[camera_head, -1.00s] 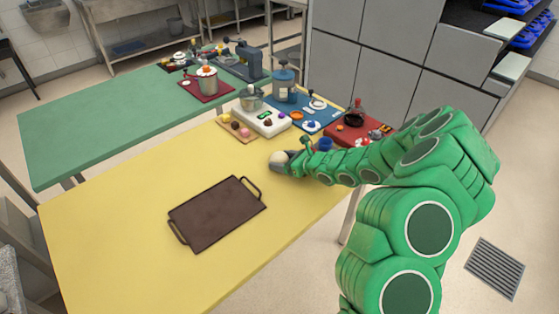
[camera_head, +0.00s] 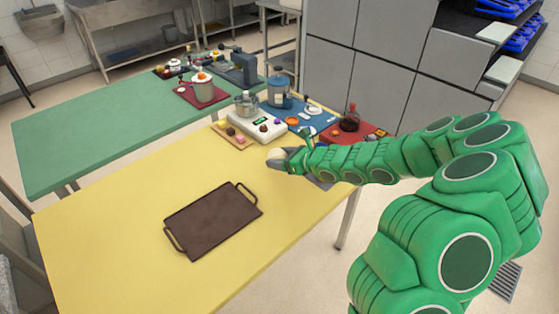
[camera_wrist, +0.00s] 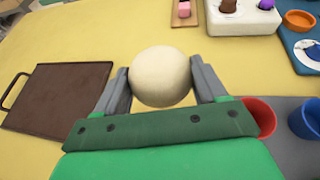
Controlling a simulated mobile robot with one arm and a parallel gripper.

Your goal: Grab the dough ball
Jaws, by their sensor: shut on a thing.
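The dough ball (camera_wrist: 161,76) is pale cream and round. In the wrist view it sits between the two grey fingers of my gripper (camera_wrist: 160,84), with a finger against each side. In the head view the dough ball (camera_head: 276,154) shows at the tip of my green arm, over the right part of the yellow table (camera_head: 120,225). My gripper (camera_head: 277,158) is shut on it. Whether the ball touches the table or is a little above it, I cannot tell.
A dark brown tray with two handles (camera_head: 212,220) lies on the yellow table, left of my gripper. A white scale (camera_head: 257,125), a small wooden board (camera_head: 232,137), a blue mat (camera_head: 315,122) and a red mat (camera_head: 362,136) stand behind. The table's left part is clear.

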